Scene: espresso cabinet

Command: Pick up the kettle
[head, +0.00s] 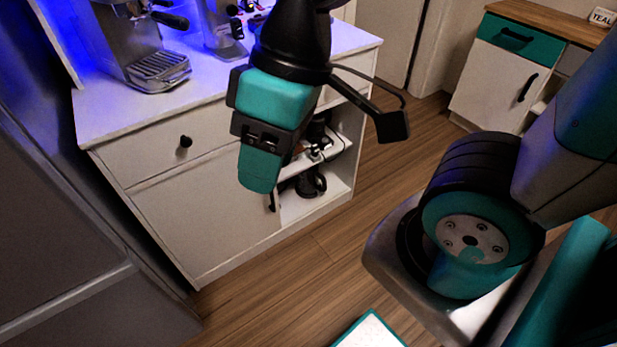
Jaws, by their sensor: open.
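A dark, rounded object with a loop handle, which looks like the kettle (312,183), sits on the lower open shelf of the white cabinet (215,210). It is small and shadowed, and its left part is hard to make out. My gripper (260,172), teal and black, hangs in front of the cabinet, pointing down. It is open and holds nothing that I can see. In the picture it is to the left of the kettle and apart from it. The fingers overlap in this view, so the gap between them is hidden.
The shelf above holds dark items and cables (318,150). An espresso machine (135,45) and a grinder (222,30) stand on the countertop. A second cabinet (500,80) is at the back right. The wooden floor (345,235) right of the cabinet is clear.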

